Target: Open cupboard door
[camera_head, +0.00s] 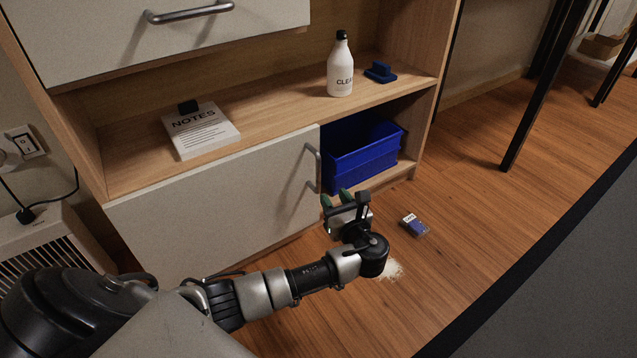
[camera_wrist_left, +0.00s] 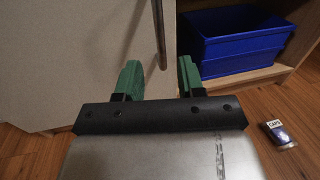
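The cupboard door (camera_head: 215,205) is a pale grey panel at the lower left of the wooden cupboard, and it looks closed. Its vertical metal bar handle (camera_head: 313,168) is near the door's right edge. My left gripper (camera_head: 338,197) is just below and right of the handle, with its green fingers pointing toward the cupboard. In the left wrist view the fingers (camera_wrist_left: 159,77) are apart, and the handle (camera_wrist_left: 160,35) shows beyond the gap between them. The gripper looks empty. My right gripper is not in view.
A blue bin (camera_head: 362,158) stands in the open compartment right of the door. A white bottle (camera_head: 341,68), a blue object (camera_head: 380,72) and a notes pad (camera_head: 201,131) are on the shelf above. A small box (camera_head: 413,225) and a pale spill (camera_head: 391,270) are on the floor.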

